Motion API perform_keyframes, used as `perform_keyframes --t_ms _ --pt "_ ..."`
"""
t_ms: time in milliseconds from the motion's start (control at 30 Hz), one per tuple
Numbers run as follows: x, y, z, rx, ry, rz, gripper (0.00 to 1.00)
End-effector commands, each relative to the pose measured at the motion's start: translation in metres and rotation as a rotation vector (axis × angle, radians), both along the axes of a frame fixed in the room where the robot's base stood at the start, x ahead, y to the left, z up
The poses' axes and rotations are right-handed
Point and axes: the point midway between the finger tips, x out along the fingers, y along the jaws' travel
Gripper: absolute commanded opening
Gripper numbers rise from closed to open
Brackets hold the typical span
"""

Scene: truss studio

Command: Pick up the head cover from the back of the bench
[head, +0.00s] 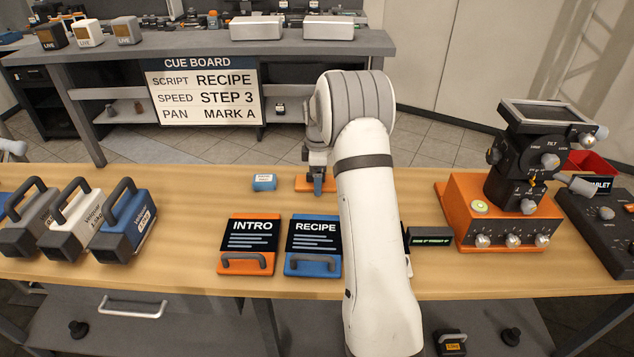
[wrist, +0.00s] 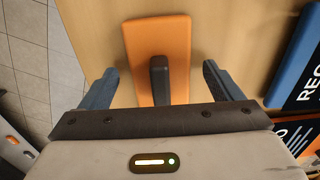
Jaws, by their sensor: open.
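The head cover appears to be the flat orange plate (head: 302,183) lying at the back edge of the wooden bench, partly hidden by my gripper (head: 318,186) in the head view. In the wrist view the orange plate (wrist: 150,35) shows a dark upright handle (wrist: 158,78) on its face. My gripper (wrist: 160,72) is open, with one finger on each side of the handle and a gap on both sides. Nothing is held. I cannot tell how far down the fingertips are relative to the handle.
A small blue box (head: 264,182) lies left of the plate. INTRO (head: 247,240) and RECIPE (head: 314,240) boards lie in front. An orange control unit (head: 500,215) stands at the right. A cue board (head: 205,92) hangs behind.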

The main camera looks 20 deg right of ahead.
Motion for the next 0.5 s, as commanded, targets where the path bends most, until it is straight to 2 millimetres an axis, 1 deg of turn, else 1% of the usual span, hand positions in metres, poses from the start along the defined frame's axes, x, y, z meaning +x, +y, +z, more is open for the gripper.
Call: perform_keyframes --t_ms 133,500 --pt "0.0 -0.0005 0.0006 0.0 -0.001 -0.001 0.85" --pt "-0.0001 -0.0011 0.0008 0.0 -0.001 -0.002 0.54"
